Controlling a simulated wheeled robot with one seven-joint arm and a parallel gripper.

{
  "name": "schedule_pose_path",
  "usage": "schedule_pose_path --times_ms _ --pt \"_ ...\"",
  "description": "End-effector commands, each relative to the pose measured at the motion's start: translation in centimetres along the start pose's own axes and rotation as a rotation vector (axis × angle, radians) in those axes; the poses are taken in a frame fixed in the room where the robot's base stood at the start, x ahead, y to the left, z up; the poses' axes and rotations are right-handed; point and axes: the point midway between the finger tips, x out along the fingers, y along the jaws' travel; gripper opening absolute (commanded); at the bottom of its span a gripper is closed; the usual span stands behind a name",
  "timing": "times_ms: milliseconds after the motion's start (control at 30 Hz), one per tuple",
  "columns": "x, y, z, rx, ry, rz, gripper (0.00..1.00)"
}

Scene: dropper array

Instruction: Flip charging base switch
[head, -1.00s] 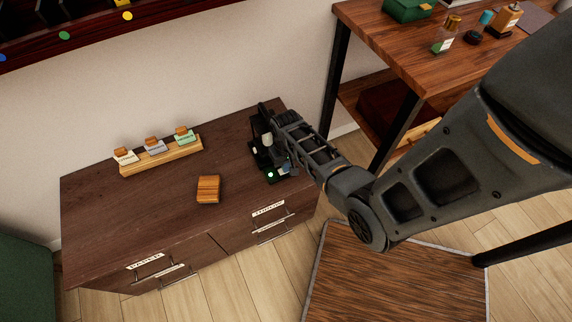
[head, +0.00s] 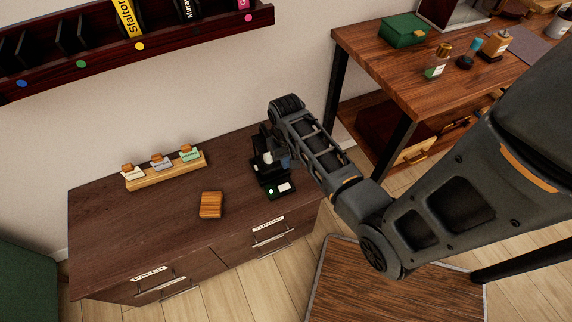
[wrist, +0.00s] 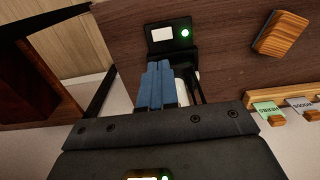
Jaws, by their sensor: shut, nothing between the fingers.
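The charging base (head: 276,190) is a black unit near the right end of the dark cabinet top. It has a lit green light and a white label, and a pale upright item (head: 267,157) stands at its back. In the wrist view the base (wrist: 172,54) shows at the top, with the green light at its right. My gripper (wrist: 155,68) has blue fingers, shut and empty, pointing at the base. I cannot tell whether the fingertips touch it. My arm hides part of the base in the head view, and the switch is not clearly visible.
A wooden block (head: 211,205) lies mid-cabinet. A wooden rack (head: 168,170) with several labelled cards stands at the back left. A taller table (head: 400,75) with bottles and a green box (head: 404,30) is at the right. A wall shelf (head: 140,48) hangs above.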

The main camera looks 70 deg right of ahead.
Motion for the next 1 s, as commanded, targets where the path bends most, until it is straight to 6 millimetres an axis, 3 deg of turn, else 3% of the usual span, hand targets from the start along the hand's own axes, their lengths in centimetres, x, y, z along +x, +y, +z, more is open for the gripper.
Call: schedule_pose_path --times_ms 1000 --pt "0.9 -1.2 -1.0 -0.001 0.003 0.000 0.00"
